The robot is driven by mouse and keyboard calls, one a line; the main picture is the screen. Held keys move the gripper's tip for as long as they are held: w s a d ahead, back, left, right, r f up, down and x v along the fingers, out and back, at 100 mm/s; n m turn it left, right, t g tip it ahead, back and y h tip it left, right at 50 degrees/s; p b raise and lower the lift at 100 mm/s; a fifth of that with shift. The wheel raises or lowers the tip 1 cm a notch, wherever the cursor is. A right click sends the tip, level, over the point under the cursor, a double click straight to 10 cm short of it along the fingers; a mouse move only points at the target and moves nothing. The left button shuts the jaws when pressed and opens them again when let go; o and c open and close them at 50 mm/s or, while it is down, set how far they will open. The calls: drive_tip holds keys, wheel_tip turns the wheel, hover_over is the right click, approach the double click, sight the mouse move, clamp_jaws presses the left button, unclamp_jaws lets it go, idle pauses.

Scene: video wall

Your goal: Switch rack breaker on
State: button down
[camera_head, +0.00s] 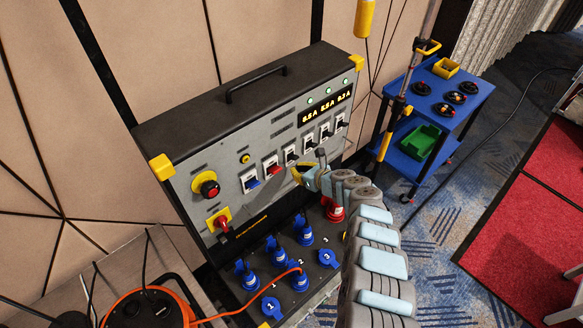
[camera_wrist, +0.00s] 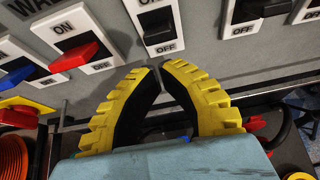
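A grey breaker panel (camera_head: 236,160) carries a row of white-framed breakers marked ON and OFF. In the head view, a blue-lever breaker (camera_head: 251,182) and a red-lever breaker (camera_head: 271,167) are at the left, with several black-lever ones to the right. In the wrist view, the red lever (camera_wrist: 75,57) is left of my fingers and a black lever (camera_wrist: 157,31) is just beyond them, above its OFF mark. I cannot read which one is the rack breaker. My gripper (camera_head: 299,172) has its yellow fingertips (camera_wrist: 153,68) together, empty, just below the black-lever breaker, apparently apart from its lever.
A red emergency button (camera_head: 208,188) and a red rotary switch (camera_head: 221,222) are left on the panel. Blue sockets and plugs (camera_head: 276,249) stand out below. An orange cable reel (camera_head: 150,305) is at lower left. A blue cart (camera_head: 455,105) stands to the right.

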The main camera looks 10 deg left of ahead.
drive_tip(key=shift+w+r, duration=0.1)
drive_tip(key=shift+r+p, duration=0.8)
drive_tip(key=shift+p, duration=0.1)
drive_tip(key=s+d+r+p, duration=0.4)
drive_tip(key=r+p, duration=0.3)
drive_tip(key=p, duration=0.3)
drive_tip(key=shift+d+r, duration=0.15)
drive_tip(key=shift+d, duration=0.55)
drive_tip(key=shift+s, duration=0.1)
idle(0.5)
